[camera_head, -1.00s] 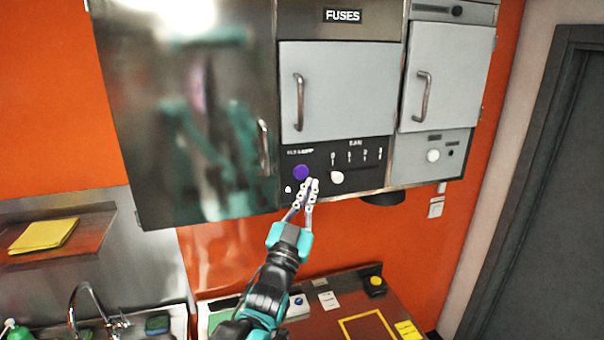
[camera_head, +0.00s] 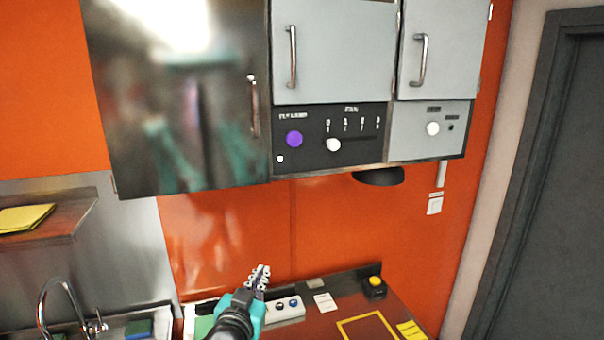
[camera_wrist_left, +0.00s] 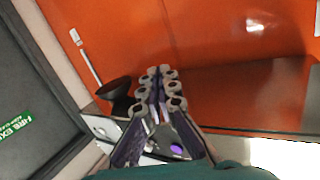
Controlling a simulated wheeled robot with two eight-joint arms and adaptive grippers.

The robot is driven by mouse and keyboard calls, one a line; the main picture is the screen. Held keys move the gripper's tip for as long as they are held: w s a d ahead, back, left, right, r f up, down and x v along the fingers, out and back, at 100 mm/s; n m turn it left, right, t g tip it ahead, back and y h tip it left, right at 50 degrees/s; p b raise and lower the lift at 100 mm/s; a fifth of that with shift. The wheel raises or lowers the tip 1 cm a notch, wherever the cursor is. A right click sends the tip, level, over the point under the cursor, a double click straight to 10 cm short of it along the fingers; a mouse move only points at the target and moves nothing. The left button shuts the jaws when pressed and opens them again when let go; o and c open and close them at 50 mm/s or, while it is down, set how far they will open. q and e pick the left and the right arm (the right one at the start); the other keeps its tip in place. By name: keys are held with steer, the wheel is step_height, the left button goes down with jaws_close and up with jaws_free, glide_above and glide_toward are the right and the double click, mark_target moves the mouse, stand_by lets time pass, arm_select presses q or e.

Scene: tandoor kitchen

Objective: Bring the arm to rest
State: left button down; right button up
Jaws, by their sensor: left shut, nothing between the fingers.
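My left gripper (camera_head: 261,278) is low in the head view, in front of the orange wall and above the back of the counter. Its fingers are shut and hold nothing. It also shows in the left wrist view (camera_wrist_left: 158,80), with the orange wall beyond it. The gripper is clear of the control panel (camera_head: 355,122), which has a purple button (camera_head: 294,139) and a white knob (camera_head: 333,145). My right gripper is not in view.
Wall cabinets, one with a shiny dark door (camera_head: 180,110), hang above. On the counter (camera_head: 400,325) are a switch box (camera_head: 285,311) and a yellow-button box (camera_head: 375,286). A sink tap (camera_head: 70,300) stands at left. A grey door (camera_head: 550,180) is at right.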

arm_select(q)
steer(key=s+a+f+n+g+y+b, duration=0.1)
steer(key=s+a+f+g+b, duration=0.2)
steer(key=f, duration=0.9)
steer(key=s+a+f+n+g+b, duration=0.1)
steer(key=s+a+f+g+b, duration=0.1)
steer(key=s+f+b, duration=0.6)
steer(key=s+a+f+n+g+y+b, duration=0.1)
steer(key=s+a+f+g+b, duration=0.2)
steer(key=s+f, duration=0.6)
step_height(320, 180, down, 10)
steer(key=g+b, duration=0.1)
steer(key=b, duration=0.1)
steer(key=shift+s+a+r+g+y+b, duration=0.25)
steer(key=shift+s+a+g+y+b, duration=0.05)
steer(key=shift+b, duration=0.05)
